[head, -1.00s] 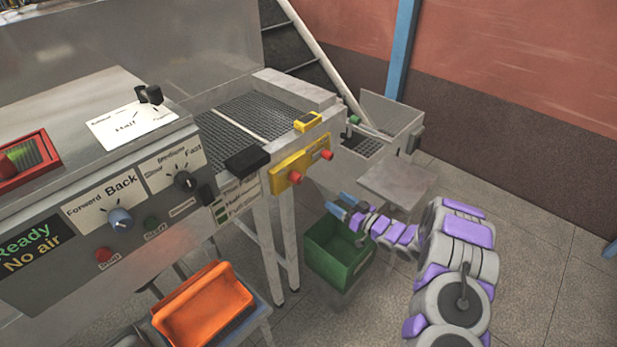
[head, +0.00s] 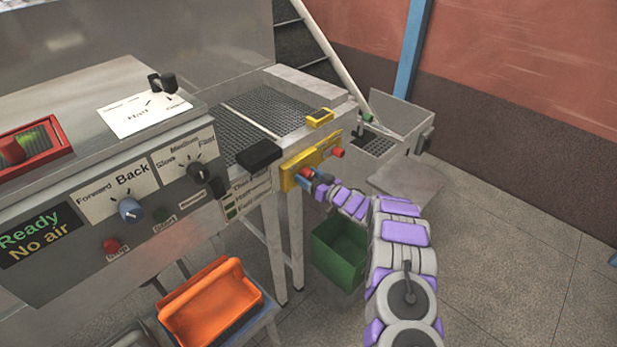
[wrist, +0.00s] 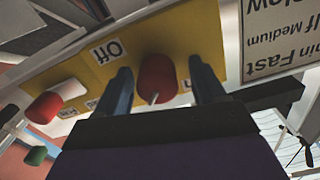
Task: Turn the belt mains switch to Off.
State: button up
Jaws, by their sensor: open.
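A yellow panel (head: 318,155) on the side of the belt machine carries two red knobs. The nearer red knob (head: 305,173) is at my gripper (head: 316,181). In the wrist view my gripper (wrist: 163,88) is open, with one blue finger on each side of this red knob (wrist: 156,72). Whether the fingers touch it cannot be told. An "Off" label (wrist: 108,50) shows upside down on the panel to the knob's left; other labels are partly hidden by the fingers. The other red knob (wrist: 45,106) is farther left in the wrist view.
The control box with dials (head: 125,195) stands at left. A green bin (head: 340,250) is below my gripper, and an orange tray (head: 210,305) stands lower left. Floor at right is clear.

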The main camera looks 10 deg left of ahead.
jog(key=shift+w+a+r, duration=0.1)
jog(key=shift+w+a, duration=0.05)
jog(key=shift+a, duration=0.2)
jog(key=shift+w+d, duration=0.1)
jog(key=shift+d, duration=0.65)
jog(key=shift+c, duration=0.2)
jog(key=shift+r, duration=0.1)
jog(key=c, duration=0.3)
jog(key=shift+a, duration=0.5)
jog(key=c, duration=0.5)
jog(key=shift+d, duration=0.15)
jog(key=shift+c, duration=1)
